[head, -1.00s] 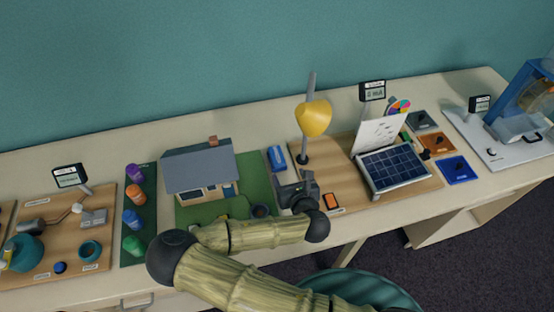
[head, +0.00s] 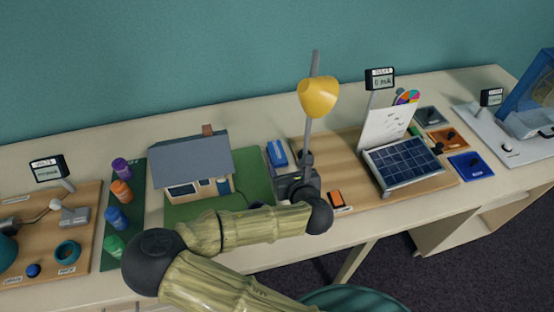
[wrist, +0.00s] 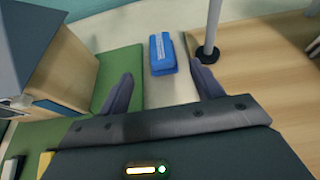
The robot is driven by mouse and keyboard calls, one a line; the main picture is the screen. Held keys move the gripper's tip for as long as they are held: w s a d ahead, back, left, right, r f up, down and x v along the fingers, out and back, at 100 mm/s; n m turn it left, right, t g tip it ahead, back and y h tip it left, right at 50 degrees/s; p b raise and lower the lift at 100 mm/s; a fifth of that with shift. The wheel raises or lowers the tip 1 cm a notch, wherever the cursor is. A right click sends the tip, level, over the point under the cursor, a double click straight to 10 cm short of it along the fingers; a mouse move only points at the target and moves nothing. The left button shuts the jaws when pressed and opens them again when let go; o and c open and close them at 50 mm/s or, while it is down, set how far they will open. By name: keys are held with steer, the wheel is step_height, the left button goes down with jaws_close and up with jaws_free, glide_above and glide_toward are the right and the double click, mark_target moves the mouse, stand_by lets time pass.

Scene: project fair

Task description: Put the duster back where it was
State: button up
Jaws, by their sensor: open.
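A blue block with a pale label (head: 277,153), which looks like the duster, lies on the pale tabletop strip between the green mat and the wooden board. It also shows in the wrist view (wrist: 162,56), just beyond my fingertips and roughly centred between them. My gripper (head: 290,180) is open, with its fingers (wrist: 162,73) spread and nothing between them but bare tabletop in front of the block. In the head view, my gripper is on the near side of the block and partly hidden by my arm.
A model house (head: 193,167) stands left on a green mat. A yellow lamp (head: 318,97) on a pole rises close to the right of the block. A small orange-and-black item (head: 337,199) and a solar panel (head: 403,163) are further right.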

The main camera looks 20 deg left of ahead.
mark_target(277, 151)
steer(key=shift+w+d+f+b, duration=0.15)
steer(key=shift+f+b, duration=0.2)
steer(key=shift+b, duration=0.9)
steer(key=shift+w, duration=0.2)
steer(key=x, duration=0.6)
steer(key=shift+w+a+p, duration=0.2)
steer(key=shift+a+p, duration=0.05)
steer(key=shift+p, duration=0.05)
steer(key=shift+w, duration=0.1)
steer(key=shift+w+a+f, duration=0.1)
steer(key=shift+a, duration=0.05)
steer(key=x, duration=0.5)
steer(key=shift+a+p, duration=0.15)
steer(key=shift+p, duration=0.25)
steer(key=shift+c, duration=0.3)
steer(key=c, duration=1.1)
